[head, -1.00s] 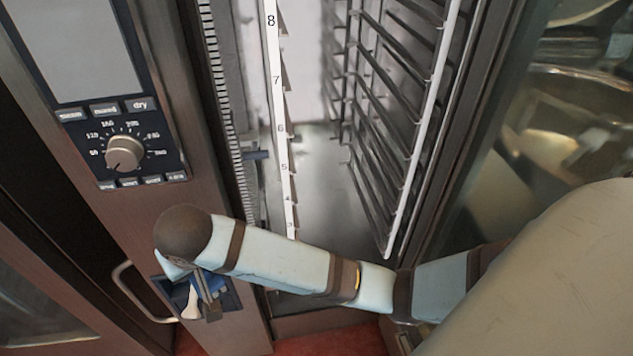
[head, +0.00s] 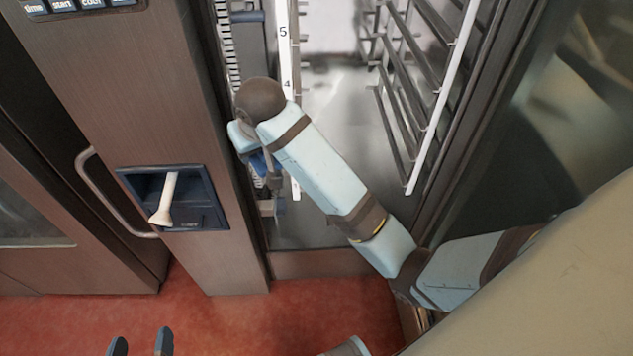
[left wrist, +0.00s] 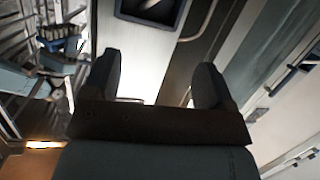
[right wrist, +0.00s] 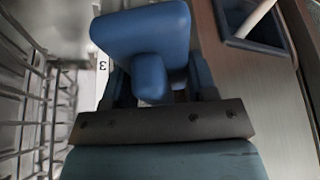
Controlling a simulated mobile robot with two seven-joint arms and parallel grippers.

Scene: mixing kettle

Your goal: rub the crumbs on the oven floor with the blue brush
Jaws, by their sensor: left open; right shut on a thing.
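My right gripper (right wrist: 160,88) is shut on the blue brush (right wrist: 150,38), whose broad block fills the top of the right wrist view. In the head view the brush (head: 262,162) shows as a bit of blue, mostly hidden by my right wrist, at the left side of the oven opening. It is above the bare metal oven floor (head: 325,236) and seems apart from it. I cannot make out crumbs; my right arm covers part of the floor. My left gripper (head: 141,341) is open and empty, low at the left outside the oven; its fingers also show in the left wrist view (left wrist: 157,78).
A wire tray rack (head: 410,95) lines the oven's right side, and a numbered white strip (head: 284,60) stands at the left. A dark blue recess with a white handle (head: 165,195) and a curved door handle (head: 95,185) are on the left. Red floor (head: 240,320) lies in front.

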